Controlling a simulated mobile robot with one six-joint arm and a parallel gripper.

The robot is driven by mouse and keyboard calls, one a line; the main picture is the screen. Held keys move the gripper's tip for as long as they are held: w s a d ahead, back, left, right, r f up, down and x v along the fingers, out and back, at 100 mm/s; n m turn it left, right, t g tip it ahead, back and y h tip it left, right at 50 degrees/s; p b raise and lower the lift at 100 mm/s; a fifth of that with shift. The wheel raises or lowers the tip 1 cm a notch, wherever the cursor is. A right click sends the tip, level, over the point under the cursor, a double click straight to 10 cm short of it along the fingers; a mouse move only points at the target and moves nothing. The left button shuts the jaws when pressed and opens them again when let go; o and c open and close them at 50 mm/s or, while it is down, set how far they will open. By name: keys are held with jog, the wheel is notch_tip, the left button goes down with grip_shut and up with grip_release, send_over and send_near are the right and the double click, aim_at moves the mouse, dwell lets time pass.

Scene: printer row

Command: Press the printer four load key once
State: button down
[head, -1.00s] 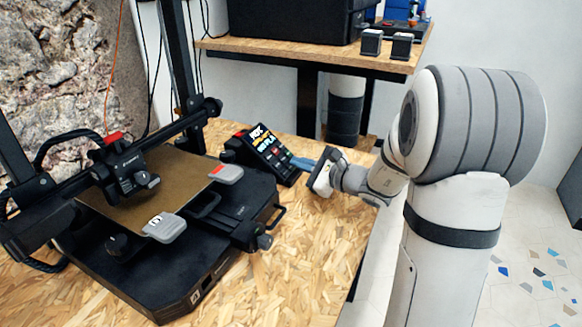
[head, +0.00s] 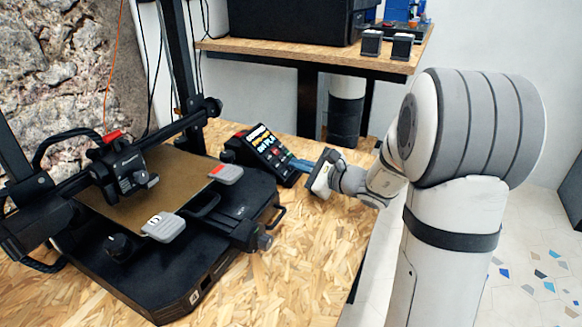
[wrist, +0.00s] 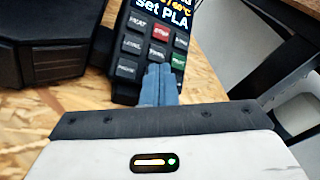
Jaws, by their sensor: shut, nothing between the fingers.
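The printer's black control panel (head: 262,146) stands tilted beside the printer in the head view. In the wrist view the panel (wrist: 122,90) shows several dark keys, a red key (wrist: 160,32) and a green key (wrist: 178,62). The screen (wrist: 162,10) above reads "set PLA" in part. The key lettering is too small for me to tell the load key. My gripper (wrist: 160,70) is shut and empty. Its blue fingertips are over the lower middle of the keypad and hide what lies there. Whether they touch is unclear. The gripper also shows in the head view (head: 294,164).
The black printer (head: 175,280) with its brown bed (head: 150,190) fills the left of the wooden table (head: 310,245). A shelf (head: 310,52) with a black case (head: 290,20) stands behind. The table's right front is clear.

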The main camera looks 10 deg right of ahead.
jog(key=shift+s+d+r, duration=0.3)
jog(key=shift+d+r, duration=0.1)
jog(key=shift+r, duration=0.2)
jog(key=shift+p, duration=0.3)
jog(key=r+p, duration=0.1)
jog(key=s+d+r, duration=0.1)
jog(key=d+r+p, duration=0.1)
jog(key=r, duration=0.1)
jog(key=shift+s+d+p, duration=0.25)
jog(key=shift+s+p, duration=0.05)
jog(key=shift+s, duration=0.1)
jog(key=shift+f, duration=0.1)
